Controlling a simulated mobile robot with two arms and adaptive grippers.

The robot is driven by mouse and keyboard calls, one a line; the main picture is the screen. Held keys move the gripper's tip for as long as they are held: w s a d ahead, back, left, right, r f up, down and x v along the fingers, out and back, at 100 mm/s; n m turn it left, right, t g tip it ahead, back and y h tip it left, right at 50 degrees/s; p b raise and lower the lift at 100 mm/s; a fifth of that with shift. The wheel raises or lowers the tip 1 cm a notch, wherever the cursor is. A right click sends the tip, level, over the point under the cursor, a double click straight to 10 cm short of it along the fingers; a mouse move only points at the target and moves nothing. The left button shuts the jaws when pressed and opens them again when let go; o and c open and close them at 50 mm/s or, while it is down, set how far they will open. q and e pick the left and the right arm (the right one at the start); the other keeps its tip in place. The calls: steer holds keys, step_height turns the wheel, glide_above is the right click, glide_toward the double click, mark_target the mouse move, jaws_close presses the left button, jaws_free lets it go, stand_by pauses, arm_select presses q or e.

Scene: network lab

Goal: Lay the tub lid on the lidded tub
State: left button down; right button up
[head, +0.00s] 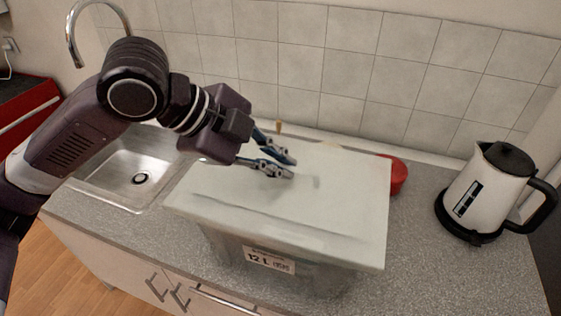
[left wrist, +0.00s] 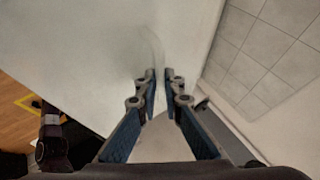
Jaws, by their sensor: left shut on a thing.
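The tub lid (head: 335,215) is a wide pale slab above the lidded tub (head: 310,279), a see-through box with a 12 L label on its front. The lid covers the tub's top and overhangs its front; I cannot tell whether it rests fully on the rim. My left gripper (head: 285,168) is over the lid's back part, its fingers shut on the lid. In the left wrist view the fingertips (left wrist: 160,76) are close together at the lid (left wrist: 90,60), and what lies between them is hard to see. My right gripper is not in view.
A white and black kettle (head: 482,195) stands at the right of the counter. A red object (head: 398,175) is partly hidden behind the lid. A sink (head: 130,170) with a tap (head: 72,40) is at the left. A tiled wall (head: 350,70) runs close behind.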

arm_select(q)
steer(key=shift+f+b, duration=0.45)
steer(key=shift+f, duration=0.55)
stand_by(0.3)
steer(key=c, duration=2)
jaws_free()
